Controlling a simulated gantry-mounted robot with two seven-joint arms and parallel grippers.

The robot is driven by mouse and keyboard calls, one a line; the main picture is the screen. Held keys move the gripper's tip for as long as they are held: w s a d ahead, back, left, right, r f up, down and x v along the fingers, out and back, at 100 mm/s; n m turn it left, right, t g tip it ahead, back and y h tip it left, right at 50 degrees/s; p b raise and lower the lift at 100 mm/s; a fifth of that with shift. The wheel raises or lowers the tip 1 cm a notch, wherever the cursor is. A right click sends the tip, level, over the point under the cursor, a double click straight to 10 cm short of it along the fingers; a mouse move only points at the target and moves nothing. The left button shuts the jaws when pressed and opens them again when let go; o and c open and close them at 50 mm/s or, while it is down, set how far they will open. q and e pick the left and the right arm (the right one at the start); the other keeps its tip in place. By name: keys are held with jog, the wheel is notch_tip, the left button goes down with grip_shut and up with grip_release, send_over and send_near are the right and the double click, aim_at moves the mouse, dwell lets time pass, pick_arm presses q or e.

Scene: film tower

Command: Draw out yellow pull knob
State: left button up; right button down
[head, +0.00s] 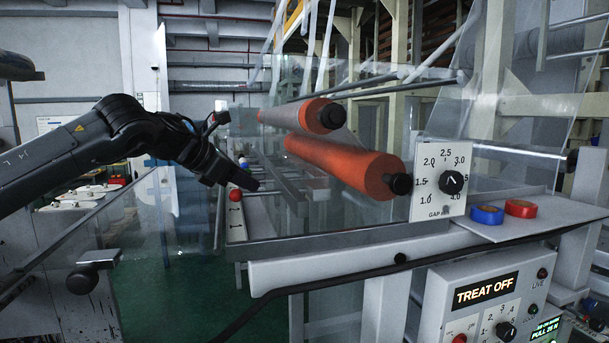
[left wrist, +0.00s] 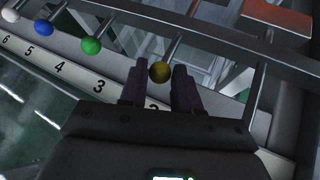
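The yellow pull knob (left wrist: 160,72) is a small round ball on a thin rod. In the left wrist view it shows between the two fingertips of my left gripper (left wrist: 160,78). The fingers stand apart, with a gap about as wide as the knob; I cannot tell whether they touch it. In the head view my left gripper (head: 249,185) hangs over the row of knobs, behind the red knob (head: 235,195). The yellow knob is hidden there. My right gripper is not in view.
The green (left wrist: 91,45), blue (left wrist: 44,28) and white (left wrist: 10,15) knobs line up beside a numbered strip (left wrist: 78,77). Orange rollers (head: 340,165) and a gap dial panel (head: 440,190) stand to the right. Clear sheets surround the frame.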

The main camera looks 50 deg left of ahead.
pick_arm(q)
jog(key=c, duration=0.4)
jog(key=shift+o, duration=0.2)
jog(key=shift+s+a, duration=0.15)
jog(key=shift+s, duration=0.15)
jog(key=shift+s+a, duration=0.3)
jog(key=shift+s, duration=0.3)
jog(key=shift+s+a, duration=0.3)
jog(key=shift+s, duration=0.25)
jog(key=o, duration=0.8)
jog(key=shift+s+r, duration=0.1)
jog(key=shift+v, duration=2.85)
jog(key=shift+s, duration=0.1)
